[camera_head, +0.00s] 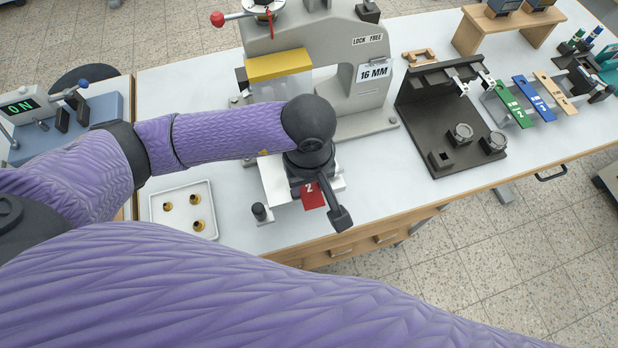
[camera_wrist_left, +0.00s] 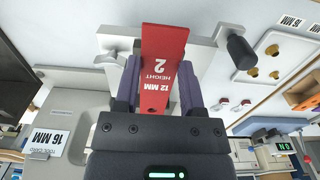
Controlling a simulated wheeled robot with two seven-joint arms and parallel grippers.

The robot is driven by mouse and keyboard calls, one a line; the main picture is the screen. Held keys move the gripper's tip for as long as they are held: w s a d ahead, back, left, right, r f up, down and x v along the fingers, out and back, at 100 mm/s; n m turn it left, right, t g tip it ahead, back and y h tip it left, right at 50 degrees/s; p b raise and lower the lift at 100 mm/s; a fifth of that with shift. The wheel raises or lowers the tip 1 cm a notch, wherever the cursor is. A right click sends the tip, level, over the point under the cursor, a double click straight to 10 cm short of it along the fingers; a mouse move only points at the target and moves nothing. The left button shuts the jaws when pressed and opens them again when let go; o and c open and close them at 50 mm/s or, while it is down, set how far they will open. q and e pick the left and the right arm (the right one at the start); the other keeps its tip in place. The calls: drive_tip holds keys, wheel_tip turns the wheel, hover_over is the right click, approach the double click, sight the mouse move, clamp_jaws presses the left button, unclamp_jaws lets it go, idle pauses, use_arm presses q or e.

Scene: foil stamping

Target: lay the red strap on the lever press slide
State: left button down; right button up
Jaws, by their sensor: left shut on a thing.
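My left gripper (camera_head: 308,178) is over the lever press slide (camera_head: 272,184), a pale metal plate in front of the grey press (camera_head: 345,85). In the left wrist view my left gripper (camera_wrist_left: 160,65) is shut on the red strap (camera_wrist_left: 164,45), with a finger on each side. The strap is marked "12 MM HEIGHT 2". Its far end lies over the pale slide (camera_wrist_left: 200,52); I cannot tell whether it touches. In the head view the strap (camera_head: 313,197) shows below my wrist, partly hidden. My right gripper is not in view.
A black knob (camera_head: 260,212) stands at the slide's left. A white tray (camera_head: 155,217) with brass pieces is further left. A dark fixture (camera_head: 440,115) and green (camera_head: 514,102), blue (camera_head: 534,98) and tan (camera_head: 553,92) straps are at the right. White table between is clear.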

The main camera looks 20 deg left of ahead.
sight(309, 188)
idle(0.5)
use_arm(q)
drive_tip(key=shift+f+b, duration=1.3)
drive_tip(key=shift+b, duration=0.05)
drive_tip(key=shift+c, duration=0.5)
unclamp_jaws()
drive_tip(key=shift+r, duration=0.1)
wheel_tip(309, 188, up, 10)
drive_tip(key=shift+p, duration=0.95)
drive_tip(key=shift+s, duration=0.1)
